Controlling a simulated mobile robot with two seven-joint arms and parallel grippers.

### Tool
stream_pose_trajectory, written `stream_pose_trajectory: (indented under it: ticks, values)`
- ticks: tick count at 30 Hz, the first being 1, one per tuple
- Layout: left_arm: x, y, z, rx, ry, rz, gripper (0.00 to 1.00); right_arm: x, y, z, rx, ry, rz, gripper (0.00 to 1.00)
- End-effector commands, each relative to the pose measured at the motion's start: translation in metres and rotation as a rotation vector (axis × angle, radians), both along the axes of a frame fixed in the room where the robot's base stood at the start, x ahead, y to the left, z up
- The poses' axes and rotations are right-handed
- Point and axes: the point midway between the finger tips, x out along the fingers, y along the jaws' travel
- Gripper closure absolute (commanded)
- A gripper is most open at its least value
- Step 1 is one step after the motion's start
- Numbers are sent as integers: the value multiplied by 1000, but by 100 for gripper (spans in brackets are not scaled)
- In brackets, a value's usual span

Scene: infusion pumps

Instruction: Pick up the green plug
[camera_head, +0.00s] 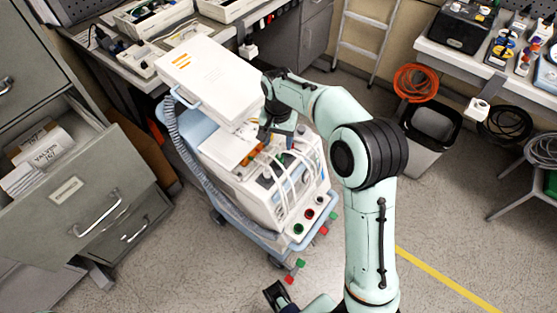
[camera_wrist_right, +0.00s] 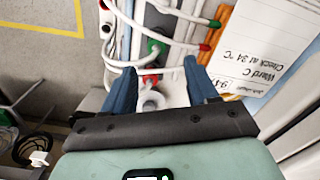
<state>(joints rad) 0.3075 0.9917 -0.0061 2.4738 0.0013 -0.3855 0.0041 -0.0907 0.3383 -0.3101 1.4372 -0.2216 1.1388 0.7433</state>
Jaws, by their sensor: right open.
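My right gripper (camera_head: 277,133) is over the top of the white pump unit (camera_head: 268,203) on the cart. In the right wrist view its two blue fingers (camera_wrist_right: 161,82) are spread apart, with nothing clamped between them. The green plug (camera_wrist_right: 152,46) shows just beyond the fingertips, roughly centred in the gap, at the end of a white tube. A red plug (camera_wrist_right: 150,80) on a white fitting shows between the fingers. A dark part of mine, perhaps the left gripper (camera_head: 275,293), shows at the bottom of the head view.
Several white tubes cross the pump's top.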

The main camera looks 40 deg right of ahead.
Motion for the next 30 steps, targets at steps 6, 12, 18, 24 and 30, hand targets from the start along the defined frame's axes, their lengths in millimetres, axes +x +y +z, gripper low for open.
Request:
stream_pose_trajectory:
  ticks: [6, 12, 18, 24, 30]
  values:
    - [0, 0, -3, 0, 0, 0, 57, 0, 0, -22, 0, 0, 0, 42]
    - [1, 0, -7, 1, -5, 2, 57, -7, 1, -45, 1, 2, 0, 42]
    - [2, 0, -9, 1, -9, 2, 57, -9, 1, -71, 0, 1, 0, 42]
    - [2, 0, -9, 1, -11, 3, 57, -9, 1, -74, 1, -1, 0, 42]
    - [2, 0, -9, 1, -11, 3, 57, -9, 1, -74, 1, -1, 0, 78]
